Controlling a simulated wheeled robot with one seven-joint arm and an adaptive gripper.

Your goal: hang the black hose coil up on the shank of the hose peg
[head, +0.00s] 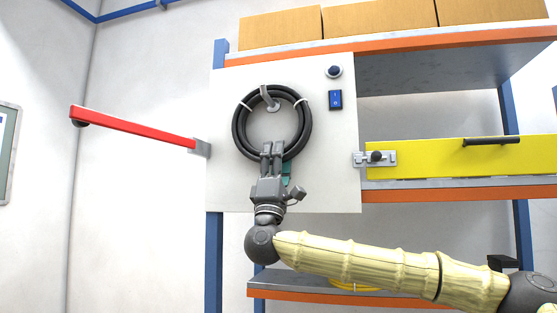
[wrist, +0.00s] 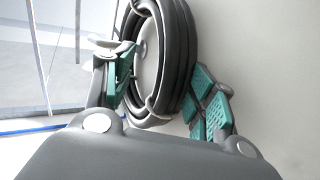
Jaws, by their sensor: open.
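The black hose coil (head: 239,132) is upright against the white panel, with light ties around it. The hose peg (head: 268,99) is a grey peg on a round base inside the ring. Its tip shows in front of the coil's top, and the coil appears to hang on it. My gripper (head: 272,148) is at the coil's bottom, fingers pointing up. In the wrist view, the coil (wrist: 178,60) lies between the spread green-padded fingers of my gripper (wrist: 165,95). I cannot tell whether either pad touches it. The peg's base (wrist: 141,50) shows partly through the ring.
A red bar (head: 135,128) sticks out left of the panel (head: 335,180). A dark round knob (head: 334,71) and blue switch (head: 336,99) are at its upper right. A yellow bar (head: 430,160) with a latch is on the right. Cardboard boxes (head: 380,18) stand on the top shelf.

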